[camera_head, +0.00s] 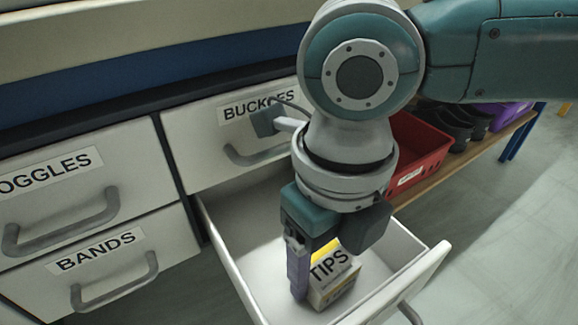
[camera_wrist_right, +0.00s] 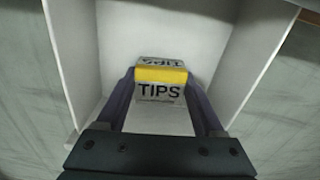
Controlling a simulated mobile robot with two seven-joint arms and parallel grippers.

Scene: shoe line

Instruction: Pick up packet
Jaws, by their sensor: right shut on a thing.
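The packet (camera_head: 334,277) is a small white box with a yellow band and the word TIPS. It is inside the open white drawer (camera_head: 232,262). In the right wrist view, the packet (camera_wrist_right: 160,91) sits between the two purple fingers. My right gripper (camera_head: 318,277) points down into the drawer and is shut on the packet, one finger on each side. I cannot tell whether the packet touches the drawer floor. In the head view the gripper hides part of it. My left gripper is not in view.
Closed drawers labelled GOGGLES (camera_head: 62,200), BANDS (camera_head: 104,265) and BUCKLES (camera_head: 215,150) are around the open one. A red bin (camera_head: 418,150) and dark shoes (camera_head: 455,127) stand on a shelf at right. The drawer's walls rise around my gripper. The floor at right is clear.

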